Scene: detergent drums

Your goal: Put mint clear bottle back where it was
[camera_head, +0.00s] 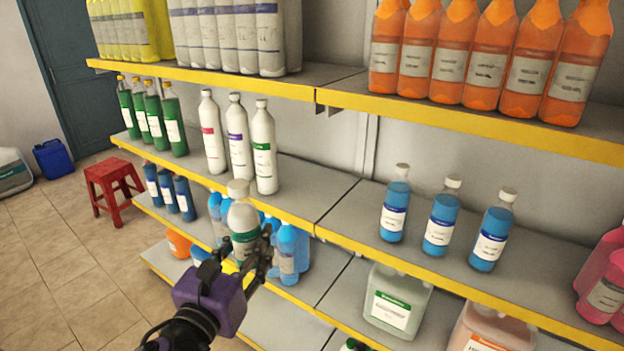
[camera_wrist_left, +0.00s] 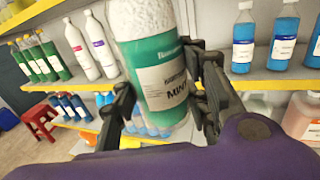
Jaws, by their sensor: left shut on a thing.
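The mint clear bottle (camera_head: 243,222) is whitish with a pale cap and a green and white label. In the left wrist view the bottle (camera_wrist_left: 162,85) stands large between the fingers, and "MINT" can be read on its label. My left gripper (camera_head: 258,252) is shut on it and holds it in front of the shelves, roughly upright. In the left wrist view the two dark fingers of my left gripper (camera_wrist_left: 165,108) flank its lower half. In the head view the bottle hides part of the blue bottles behind it. My right gripper is not in view.
White bottles (camera_head: 238,140) and green bottles (camera_head: 173,120) stand on the middle left shelf. Blue bottles (camera_head: 441,217) stand on the right shelf, with bare board (camera_head: 345,213) to their left. Yellow shelf edges (camera_head: 285,213) run across. A red stool (camera_head: 112,187) stands on the floor.

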